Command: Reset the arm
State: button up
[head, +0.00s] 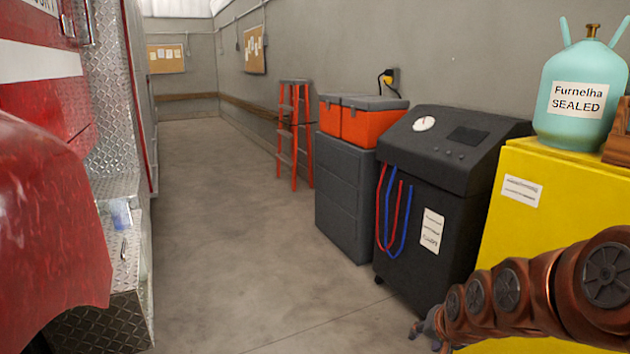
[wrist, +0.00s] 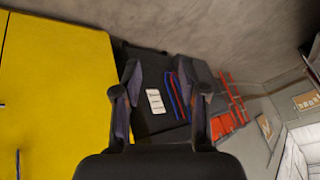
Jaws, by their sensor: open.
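My arm, copper-brown, reaches in from the lower right of the head view, in front of the yellow cabinet. My gripper (head: 428,330) is at its end, low over the floor and left of the cabinet. In the wrist view my gripper (wrist: 165,95) has its two dark fingers spread apart. Nothing is between them; the dark machine with its white label (wrist: 155,101) shows in the background beyond.
A yellow cabinet (head: 522,225) bears a teal tank (head: 580,125) labelled "Furnelha SEALED". Left of it stand a dark machine (head: 440,180) with red and blue hoses, a grey cabinet (head: 343,195) with orange boxes (head: 368,125), and a ladder (head: 294,130). A red truck (head: 45,220) is left. The middle floor is clear.

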jog(key=s+a+r+n+g+p, duration=0.1)
jog(key=s+r+g+p, duration=0.1)
jog(key=s, duration=0.8)
jog(key=s+a+r+n+g+p, duration=0.2)
jog(key=s+r+p, duration=0.3)
jog(key=s, duration=0.5)
jog(key=s+a+r+n+g+p, duration=0.1)
jog(key=s+r+n+g+p, duration=0.1)
jog(key=s+r, duration=0.4)
jog(key=s+g+p, duration=0.1)
jog(key=s+g, duration=0.1)
jog(key=s, duration=0.2)
jog(key=shift+s+a+r+h+p, duration=0.25)
jog(key=shift+a+r+h+p, duration=0.05)
jog(key=shift+a+r+h, duration=0.1)
jog(key=shift+d, duration=0.15)
